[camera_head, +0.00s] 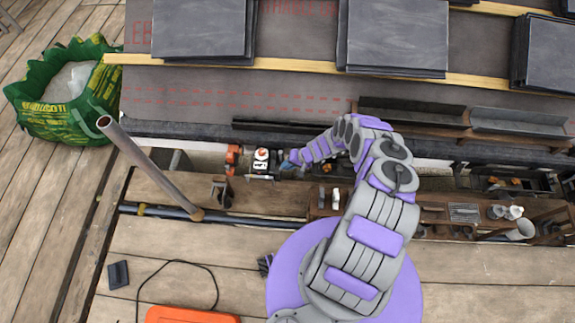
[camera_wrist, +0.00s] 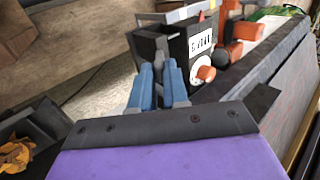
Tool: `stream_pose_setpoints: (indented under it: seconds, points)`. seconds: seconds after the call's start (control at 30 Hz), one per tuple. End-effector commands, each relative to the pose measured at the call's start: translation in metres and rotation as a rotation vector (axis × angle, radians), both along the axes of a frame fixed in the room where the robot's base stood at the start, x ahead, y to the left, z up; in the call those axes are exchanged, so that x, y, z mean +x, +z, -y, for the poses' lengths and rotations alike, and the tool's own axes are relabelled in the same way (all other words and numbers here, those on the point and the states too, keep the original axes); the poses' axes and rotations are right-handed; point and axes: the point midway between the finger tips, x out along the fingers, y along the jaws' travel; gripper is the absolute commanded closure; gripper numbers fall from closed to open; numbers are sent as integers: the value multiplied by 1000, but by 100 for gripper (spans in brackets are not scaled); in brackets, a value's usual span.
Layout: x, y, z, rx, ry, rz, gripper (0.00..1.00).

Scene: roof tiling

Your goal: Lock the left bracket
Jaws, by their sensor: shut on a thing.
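My gripper (camera_wrist: 158,82) has blue fingers close together at the near edge of a black box (camera_wrist: 176,48) in the wrist view. It is shut on a narrow dark part there, mostly hidden between the fingers. The box has a white label, a round dial and an orange knob (camera_wrist: 206,73). In the head view my gripper (camera_head: 289,163) is just right of this box (camera_head: 262,175), low at the roof edge. Orange clamp-like parts (camera_head: 232,158) stand left of the box; they also show in the wrist view (camera_wrist: 240,35). I cannot tell which part is the left bracket.
A grey pole (camera_head: 150,165) leans at the left. A green bag (camera_head: 62,105) stands on the planks at the far left. Stacks of dark slates (camera_head: 205,28) lie on the roof battens. A wooden shelf (camera_head: 440,215) with small tools runs along the right.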

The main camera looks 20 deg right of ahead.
Motion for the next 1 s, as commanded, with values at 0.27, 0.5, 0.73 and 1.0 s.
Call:
stream_pose_setpoints:
  seconds: [0.27, 0.5, 0.73, 1.0]
  points:
    - [-1, -1, 0, 5, 0, 1, 100]
    - [-1, -1, 0, 4, 0, 0, 81]
    - [-1, 0, 0, 4, 0, 2, 60]
    - [-1, 2, 2, 4, 0, 2, 60]
